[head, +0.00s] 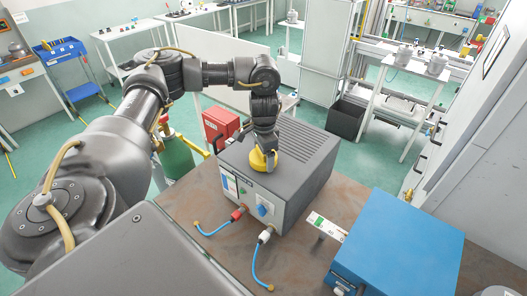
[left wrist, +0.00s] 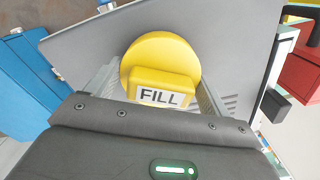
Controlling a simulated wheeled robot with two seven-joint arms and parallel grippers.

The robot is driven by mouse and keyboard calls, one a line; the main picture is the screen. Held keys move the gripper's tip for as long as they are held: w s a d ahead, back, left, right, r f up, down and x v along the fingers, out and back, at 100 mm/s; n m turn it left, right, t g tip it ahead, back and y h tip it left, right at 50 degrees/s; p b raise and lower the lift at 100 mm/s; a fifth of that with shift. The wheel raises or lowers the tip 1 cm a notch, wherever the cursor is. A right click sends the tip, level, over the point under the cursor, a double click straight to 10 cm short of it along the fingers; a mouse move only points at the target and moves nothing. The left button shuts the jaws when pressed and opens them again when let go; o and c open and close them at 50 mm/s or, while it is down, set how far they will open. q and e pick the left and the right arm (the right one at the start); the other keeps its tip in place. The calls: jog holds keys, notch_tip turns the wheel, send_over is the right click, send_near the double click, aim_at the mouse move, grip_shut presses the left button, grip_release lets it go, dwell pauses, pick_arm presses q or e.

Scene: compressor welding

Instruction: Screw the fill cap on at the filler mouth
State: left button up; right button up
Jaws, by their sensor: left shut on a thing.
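The yellow fill cap (head: 262,160) is at the top front edge of the grey machine box (head: 300,165). My left gripper (head: 264,150) comes down on it from above and is shut on its raised grip. In the left wrist view the cap (left wrist: 160,55) shows as a yellow disc with a block labelled FILL, between the two fingers (left wrist: 158,88). The grey top of the box lies behind the cap. The filler mouth is hidden beneath the cap, so I cannot tell whether the threads are engaged. My right gripper is not in view.
The box stands on a brown worktable (head: 185,205). A blue case (head: 400,240) is at the right front, with a small labelled plate (head: 326,226) beside it. Blue hoses (head: 254,260) run from the box front. A red box (head: 220,125) and green cylinder (head: 177,158) are behind left.

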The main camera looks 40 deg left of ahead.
pick_arm(q)
jog(key=shift+s+f, duration=0.1)
jog(key=m, duration=0.5)
jog(key=shift+m, duration=0.4)
jog(key=o, duration=1.1)
notch_tip(320, 180, up, 11)
jog(key=shift+f+b, duration=0.15)
jog(key=shift+b, duration=0.45)
